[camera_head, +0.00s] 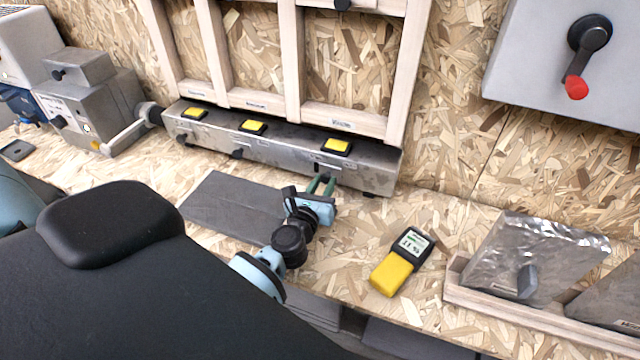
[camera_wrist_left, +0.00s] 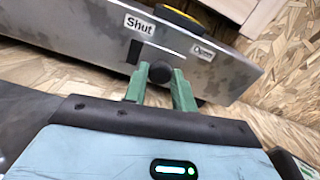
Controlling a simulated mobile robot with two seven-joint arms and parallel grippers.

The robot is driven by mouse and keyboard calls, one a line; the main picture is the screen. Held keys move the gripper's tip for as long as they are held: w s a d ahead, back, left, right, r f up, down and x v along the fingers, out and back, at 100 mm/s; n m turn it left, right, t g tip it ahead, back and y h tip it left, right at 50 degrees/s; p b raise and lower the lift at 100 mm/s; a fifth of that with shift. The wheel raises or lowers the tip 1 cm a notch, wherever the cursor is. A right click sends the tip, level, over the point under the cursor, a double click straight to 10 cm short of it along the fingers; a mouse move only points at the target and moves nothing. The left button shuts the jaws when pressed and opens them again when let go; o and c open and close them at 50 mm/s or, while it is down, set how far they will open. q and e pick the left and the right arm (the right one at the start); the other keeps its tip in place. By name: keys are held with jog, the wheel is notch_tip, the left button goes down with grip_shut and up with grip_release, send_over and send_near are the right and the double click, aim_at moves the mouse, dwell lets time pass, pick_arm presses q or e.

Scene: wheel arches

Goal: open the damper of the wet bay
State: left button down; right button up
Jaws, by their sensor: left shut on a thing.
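A grey metal duct (camera_head: 375,172) runs along the foot of the wooden bay frame (camera_head: 290,60). It carries three yellow-topped black units and small dark slide knobs on its front. The bay name labels are too small to read, so I cannot tell which bay is wet. My left gripper (camera_head: 322,184) is at the rightmost damper, its green fingers shut on a black knob (camera_wrist_left: 160,72). In the left wrist view, a "Shut" label (camera_wrist_left: 140,25) and an "Open" label (camera_wrist_left: 202,50) sit above the knob, which lies between them, with a dark slot to its left. My right gripper is not in view.
A yellow handheld meter (camera_head: 402,262) lies on the bench to the right. A wooden rack (camera_head: 455,292) with metal plates stands further right. A grey mat (camera_head: 215,205) lies left of my gripper. A grey box with a red-tipped lever (camera_head: 577,87) hangs upper right.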

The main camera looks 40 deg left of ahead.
aim_at(343, 175)
pick_arm(q)
jog(key=d, duration=0.3)
jog(key=shift+w+d, duration=0.15)
jog(key=shift+w, duration=0.2)
jog(key=c, duration=1.6)
grip_release()
jog(key=o, duration=0.5)
jog(key=shift+d, duration=0.1)
jog(key=shift+s, duration=0.45)
jog(key=v, duration=0.6)
jog(key=shift+s, duration=0.25)
jog(key=shift+s+d, duration=0.1)
jog(key=shift+s, duration=0.1)
